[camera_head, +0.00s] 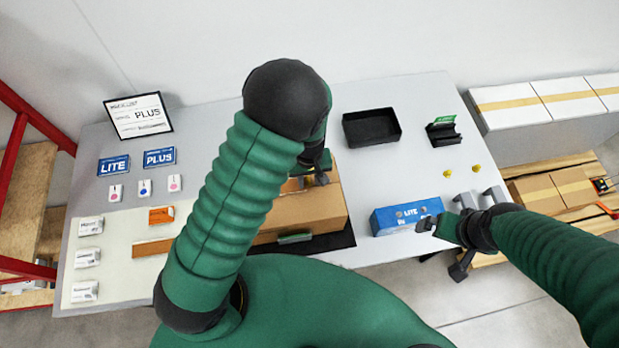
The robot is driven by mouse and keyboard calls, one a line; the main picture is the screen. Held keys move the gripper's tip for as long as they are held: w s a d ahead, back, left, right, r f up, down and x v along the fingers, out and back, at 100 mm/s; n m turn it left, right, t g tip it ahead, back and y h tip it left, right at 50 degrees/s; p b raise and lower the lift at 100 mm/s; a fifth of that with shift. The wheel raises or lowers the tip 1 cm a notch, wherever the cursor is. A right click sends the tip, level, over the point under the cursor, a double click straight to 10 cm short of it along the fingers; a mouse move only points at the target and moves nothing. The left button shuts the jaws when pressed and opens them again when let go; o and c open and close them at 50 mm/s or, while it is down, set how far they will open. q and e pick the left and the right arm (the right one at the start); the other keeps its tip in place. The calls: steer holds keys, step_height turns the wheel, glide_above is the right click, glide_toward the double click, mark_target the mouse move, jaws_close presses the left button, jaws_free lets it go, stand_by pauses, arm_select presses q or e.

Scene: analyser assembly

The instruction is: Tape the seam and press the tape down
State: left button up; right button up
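A brown cardboard box (308,212) lies on a black mat (330,243) in the middle of the table. My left arm covers its left part and much of its top. A lighter strip shows on the top near the gripper; I cannot tell how much of the seam is taped. My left gripper (317,178) points down at the box's top at the far side; its fingers are too small and dark to read.
A black tray (371,127) and a black holder with a green card (443,131) stand at the back right. PLUS and LITE cards (159,157), small white packs (88,258) and an orange item (161,215) lie left. Yellow knobs (447,174) are at the right.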

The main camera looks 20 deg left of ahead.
arm_select(q)
steer(key=shift+r, duration=0.1)
step_height(320, 180, up, 7)
steer(key=p, duration=0.6)
steer(key=shift+p, duration=0.35)
